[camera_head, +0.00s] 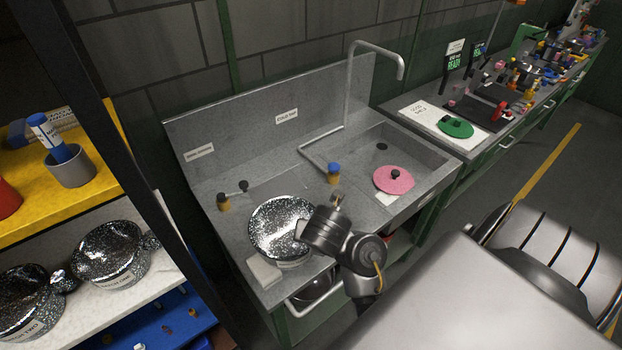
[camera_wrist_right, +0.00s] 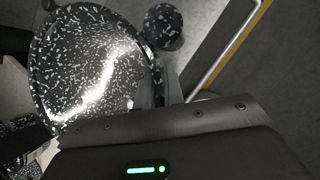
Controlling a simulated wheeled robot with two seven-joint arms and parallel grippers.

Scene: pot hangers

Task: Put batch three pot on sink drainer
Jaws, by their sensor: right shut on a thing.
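A black-and-white speckled pot (camera_head: 272,228) is at the left, drainer side of the grey metal sink unit (camera_head: 235,178). My right gripper (camera_head: 303,228) is shut on the pot's right edge. In the right wrist view the gripper (camera_wrist_right: 160,90) is at the rim of the pot (camera_wrist_right: 85,60), beside a speckled round knob (camera_wrist_right: 163,27). The pot looks roughly upright; I cannot tell whether it touches the drainer. No batch label is readable on it. My left gripper is not in view.
A pink lid (camera_head: 393,181) lies in the basin. A blue-topped bottle (camera_head: 334,173), two small knobbed items and a pale block (camera_head: 264,271) are near the pot. Two more speckled pots (camera_head: 110,252) stand on the left shelf. A tall faucet (camera_head: 349,85) rises behind the basin.

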